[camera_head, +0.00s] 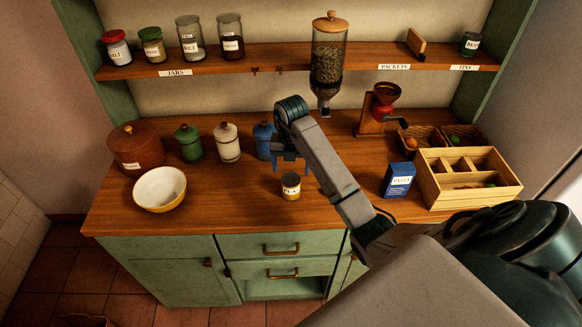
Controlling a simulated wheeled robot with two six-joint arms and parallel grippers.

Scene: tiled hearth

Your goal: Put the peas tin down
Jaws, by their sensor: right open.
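A small tin (291,186) with a pale label stands upright on the wooden counter (235,205), near the middle. Its print is too small to read, so I cannot tell from it whether it is the peas tin. My right gripper (290,165) is open, with its blue fingers pointing down just above and behind the tin. I cannot tell whether a fingertip touches it. My left gripper is not in view.
A blue jar (264,138) stands close to the gripper's left. A white jar (228,143), green jar (190,143) and yellow bowl (160,189) are farther left. A blue packet (398,180) and wooden crate (470,201) stand right. A dark tin (470,43) sits on the shelf.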

